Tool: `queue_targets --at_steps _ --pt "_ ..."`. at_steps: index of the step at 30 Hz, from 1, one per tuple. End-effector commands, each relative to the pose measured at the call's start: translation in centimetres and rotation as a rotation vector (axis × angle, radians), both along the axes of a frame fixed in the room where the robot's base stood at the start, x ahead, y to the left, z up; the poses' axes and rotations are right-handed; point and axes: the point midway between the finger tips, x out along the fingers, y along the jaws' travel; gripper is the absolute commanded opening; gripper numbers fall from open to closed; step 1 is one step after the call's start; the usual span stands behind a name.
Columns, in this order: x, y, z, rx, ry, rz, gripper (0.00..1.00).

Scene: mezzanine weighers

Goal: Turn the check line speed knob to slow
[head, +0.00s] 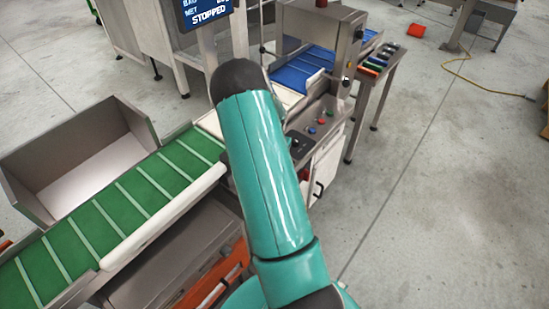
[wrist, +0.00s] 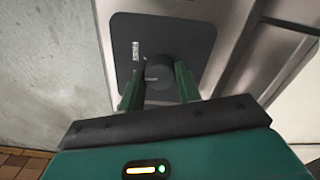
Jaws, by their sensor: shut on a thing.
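The check line speed knob (wrist: 160,70) is a dark round knob on a black plate (wrist: 186,32) in the wrist view. A small white label (wrist: 135,50) is on the plate left of the knob, too small to read. My gripper (wrist: 160,80) has its two green fingers on either side of the knob and is shut on it. The knob's pointer is hidden or too dark to tell, so its setting is unclear. In the head view my teal arm hides the gripper; the control panel (head: 318,128) with small coloured buttons shows beside it.
A green cleated conveyor (head: 120,200) with a metal hopper runs at left. A blue belt (head: 300,70) and metal housing stand behind the panel. A screen (head: 208,10) reads STOPPED. Open floor is at right.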

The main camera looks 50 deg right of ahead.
Motion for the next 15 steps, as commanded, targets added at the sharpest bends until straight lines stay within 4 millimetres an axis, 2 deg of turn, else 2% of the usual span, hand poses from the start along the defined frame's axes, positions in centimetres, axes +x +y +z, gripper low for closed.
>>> queue_targets --at_steps 6,15 --pt "0.02 0.0 0.08 0.002 -0.001 0.192 0.11" --pt "0.0 -0.03 0.07 0.0 -0.001 0.384 0.11"
